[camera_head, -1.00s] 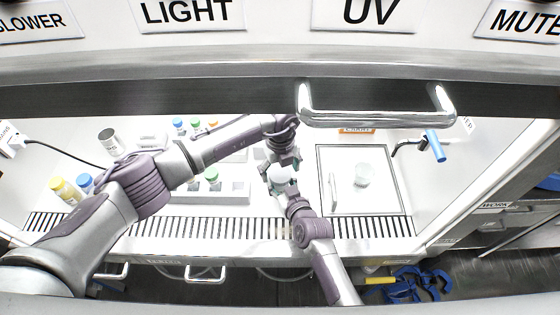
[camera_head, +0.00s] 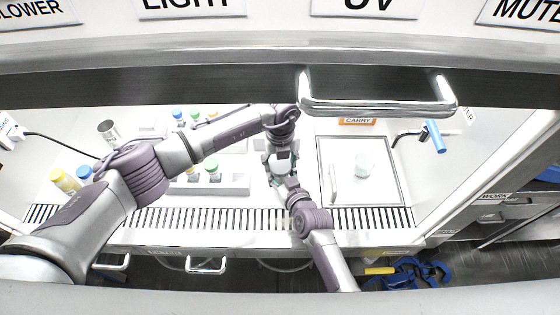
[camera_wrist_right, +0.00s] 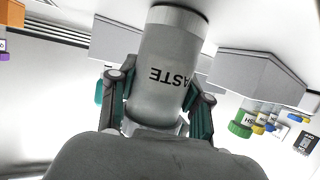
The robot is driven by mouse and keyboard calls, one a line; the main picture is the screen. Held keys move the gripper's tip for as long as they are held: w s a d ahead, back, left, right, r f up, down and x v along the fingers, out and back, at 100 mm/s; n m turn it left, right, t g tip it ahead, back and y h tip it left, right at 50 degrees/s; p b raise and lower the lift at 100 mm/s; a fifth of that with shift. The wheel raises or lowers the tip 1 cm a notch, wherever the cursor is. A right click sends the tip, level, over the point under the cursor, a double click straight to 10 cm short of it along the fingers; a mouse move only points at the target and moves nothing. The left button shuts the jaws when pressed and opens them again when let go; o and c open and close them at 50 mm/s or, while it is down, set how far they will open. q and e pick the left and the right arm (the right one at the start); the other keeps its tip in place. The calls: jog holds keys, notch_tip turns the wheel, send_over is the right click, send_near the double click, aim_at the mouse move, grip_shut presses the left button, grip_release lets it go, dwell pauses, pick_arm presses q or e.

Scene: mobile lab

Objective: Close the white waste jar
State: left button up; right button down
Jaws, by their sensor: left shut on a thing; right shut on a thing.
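The white waste jar (camera_wrist_right: 165,60) fills the middle of the right wrist view. Its black WASTE lettering reads upside down there. My right gripper (camera_wrist_right: 157,112) has a finger on each side of the jar and is shut on it. In the head view, my right gripper (camera_head: 277,180) comes up from below, close under my left gripper (camera_head: 281,150). Between them shows a small white top (camera_head: 284,158), which looks like the jar's lid. My left gripper appears shut on it from above. Whether the lid is seated on the jar is hidden by the fingers.
Tube racks (camera_head: 208,189) stand left of the grippers, with yellow- and blue-capped bottles (camera_head: 62,180) farther left. A slotted grille (camera_head: 170,216) runs along the front edge.

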pick_arm(q)
jog(key=m, duration=0.5)
jog(key=shift+w, duration=0.1)
jog(key=m, duration=0.5)
jog(key=shift+m, duration=0.4)
jog(key=m, duration=0.8)
jog(key=shift+f+m, duration=0.1)
jog(key=shift+m, duration=0.3)
jog(key=o, duration=1.4)
jog(key=shift+c, duration=0.2)
notch_tip(320, 180, up, 8)
jog(key=shift+f, duration=0.25)
